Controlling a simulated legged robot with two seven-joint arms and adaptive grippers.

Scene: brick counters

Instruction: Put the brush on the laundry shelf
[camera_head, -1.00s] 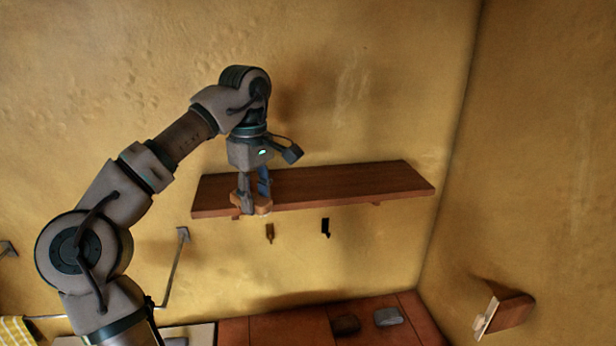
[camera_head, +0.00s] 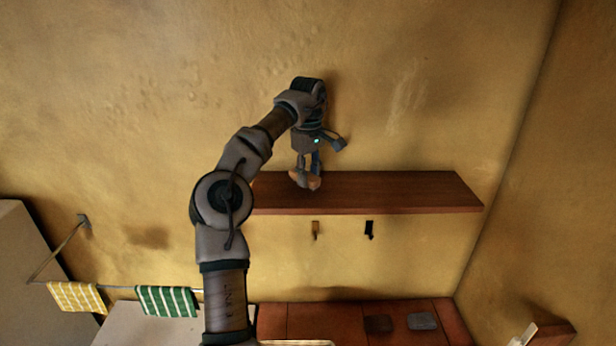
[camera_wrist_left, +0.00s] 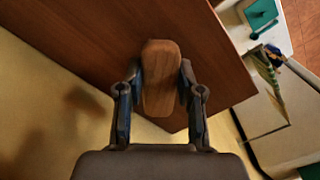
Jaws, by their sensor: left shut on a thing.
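The brush (camera_wrist_left: 160,75) shows its brown wooden back in the left wrist view, between the two fingers of my left gripper (camera_wrist_left: 160,92). The gripper is shut on it. In the head view my left gripper (camera_head: 306,179) points down at the left part of the wooden shelf (camera_head: 400,190), and the brush (camera_head: 313,183) is a small brown shape at its fingertips. In the wrist view the shelf (camera_wrist_left: 100,40) lies behind the brush. I cannot tell whether the brush touches the board. My right gripper is not in view.
Two small hooks hang on the wall below the shelf. A yellow checked towel (camera_head: 77,296) and a green striped towel (camera_head: 167,301) hang from a rail at lower left. A red-brown counter (camera_head: 350,318) below holds a dark item and a grey item (camera_head: 422,321). The shelf's right part is bare.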

